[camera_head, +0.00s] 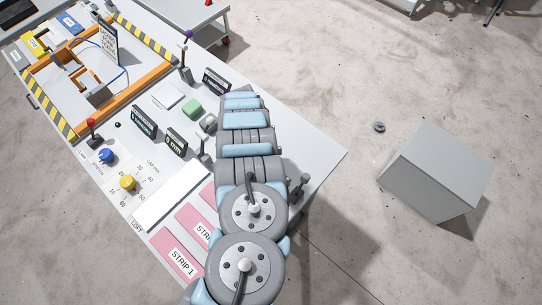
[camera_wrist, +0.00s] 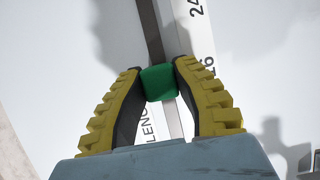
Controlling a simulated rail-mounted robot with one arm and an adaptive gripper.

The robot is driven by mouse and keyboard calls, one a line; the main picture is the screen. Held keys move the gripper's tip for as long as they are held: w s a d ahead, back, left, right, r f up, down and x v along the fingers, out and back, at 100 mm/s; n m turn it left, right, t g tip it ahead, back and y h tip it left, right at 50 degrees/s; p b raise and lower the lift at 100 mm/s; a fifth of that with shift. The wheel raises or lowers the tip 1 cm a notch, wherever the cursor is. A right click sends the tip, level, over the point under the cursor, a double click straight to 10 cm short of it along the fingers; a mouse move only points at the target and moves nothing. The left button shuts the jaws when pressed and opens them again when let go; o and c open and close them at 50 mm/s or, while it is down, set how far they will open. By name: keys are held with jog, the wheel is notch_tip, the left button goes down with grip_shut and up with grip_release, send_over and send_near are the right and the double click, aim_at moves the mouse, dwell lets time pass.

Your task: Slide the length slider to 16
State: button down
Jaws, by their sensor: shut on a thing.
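The green knob (camera_wrist: 159,82) of the length slider shows in the wrist view between the two yellow ribbed fingers of my gripper (camera_wrist: 160,84). The gripper is shut on the knob. The knob sits on a dark slot (camera_wrist: 150,30) running along a white scale strip (camera_wrist: 175,28). The strip carries the number 24 at the top and a lower number, probably 16, partly hidden by the right finger. The knob is close to this lower number. Part of the word LENGTH shows beside the slot. In the head view, my arm hides the slider and gripper.
Pink strips (camera_head: 177,252) lie at the front. A grey box (camera_head: 436,172) stands on the floor, right.

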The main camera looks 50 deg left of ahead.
jog(key=c, duration=0.8)
grip_release()
jog(key=shift+o, duration=0.2)
jog(key=v, duration=1.2)
jog(key=shift+a+f, duration=0.1)
